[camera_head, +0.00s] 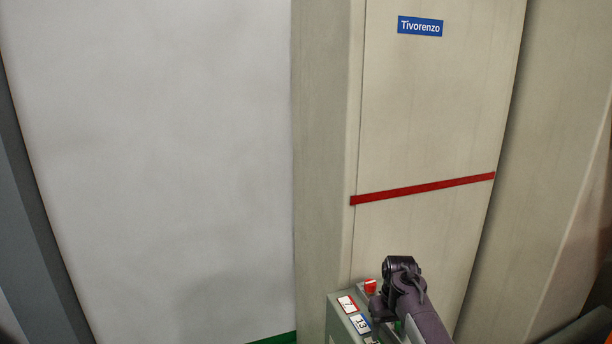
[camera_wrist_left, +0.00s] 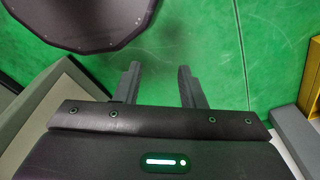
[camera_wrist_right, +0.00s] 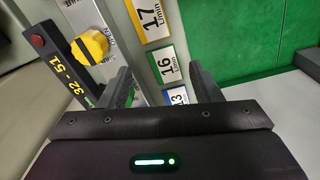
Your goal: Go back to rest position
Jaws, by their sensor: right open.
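My right gripper (camera_wrist_right: 160,75) is open in the right wrist view, with nothing between its fingers. My left gripper (camera_wrist_left: 158,70) is open and empty in the left wrist view, above a green floor. It is not in the head view.
A yellow knob (camera_wrist_right: 90,47) and a red button on a black bracket (camera_wrist_right: 38,40) are left of my right fingers. A red switch (camera_head: 370,286) tops the control box (camera_head: 338,318). A beige cabinet (camera_head: 430,110) stands behind. A dark round plate (camera_wrist_left: 85,18) and yellow block are near my left gripper.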

